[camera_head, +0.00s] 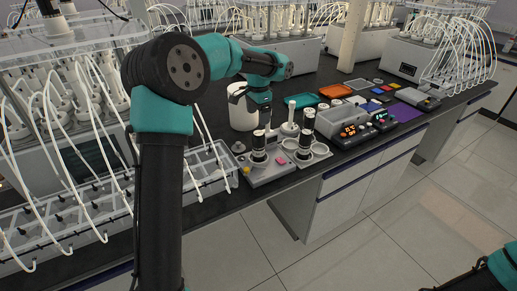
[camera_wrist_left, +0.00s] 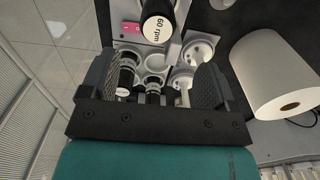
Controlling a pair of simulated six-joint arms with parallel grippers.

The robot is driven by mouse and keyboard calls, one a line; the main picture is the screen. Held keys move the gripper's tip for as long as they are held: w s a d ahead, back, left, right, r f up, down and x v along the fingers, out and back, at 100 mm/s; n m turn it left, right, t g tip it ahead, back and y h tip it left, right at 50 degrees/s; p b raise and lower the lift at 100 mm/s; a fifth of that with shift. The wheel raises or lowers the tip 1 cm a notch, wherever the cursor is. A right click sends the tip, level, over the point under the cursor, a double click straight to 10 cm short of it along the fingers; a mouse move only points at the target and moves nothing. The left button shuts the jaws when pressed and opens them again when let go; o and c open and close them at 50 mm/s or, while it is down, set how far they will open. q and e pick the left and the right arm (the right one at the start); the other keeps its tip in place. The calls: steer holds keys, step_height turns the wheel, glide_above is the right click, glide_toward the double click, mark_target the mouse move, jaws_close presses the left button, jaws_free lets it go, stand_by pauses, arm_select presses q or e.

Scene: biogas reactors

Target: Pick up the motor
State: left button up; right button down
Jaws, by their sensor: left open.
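A black cylindrical motor with a white end marked "60 rpm" (camera_wrist_left: 158,22) stands at the top of the left wrist view. Other dark cylinders with pale ends (camera_wrist_left: 127,72) show lower down, between the fingers in the picture. In the head view, black-and-white cylinders (camera_head: 259,146) stand on a grey tray (camera_head: 270,174); which is the 60 rpm one I cannot tell. My left gripper (camera_head: 262,115) is above the tray's left part, with its fingers (camera_wrist_left: 154,80) apart and nothing held. My right gripper is out of view; only part of my right arm shows bottom right.
A white roll (camera_wrist_left: 275,80) stands beside the tray and shows in the head view (camera_head: 241,107). A pink block (camera_head: 281,160) lies on the tray. A grey bin (camera_head: 341,122) and control boxes stand to the right. Clear racks with tubes (camera_head: 205,172) line the left.

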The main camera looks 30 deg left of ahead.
mark_target(259, 134)
arm_select(q)
step_height(259, 134, down, 6)
steer(key=shift+f, duration=0.1)
stand_by(0.4)
steer(key=shift+s+d+f, duration=0.1)
steer(key=shift+f, duration=2.5)
steer(key=c, duration=1.3)
steer(key=shift+r, duration=0.2)
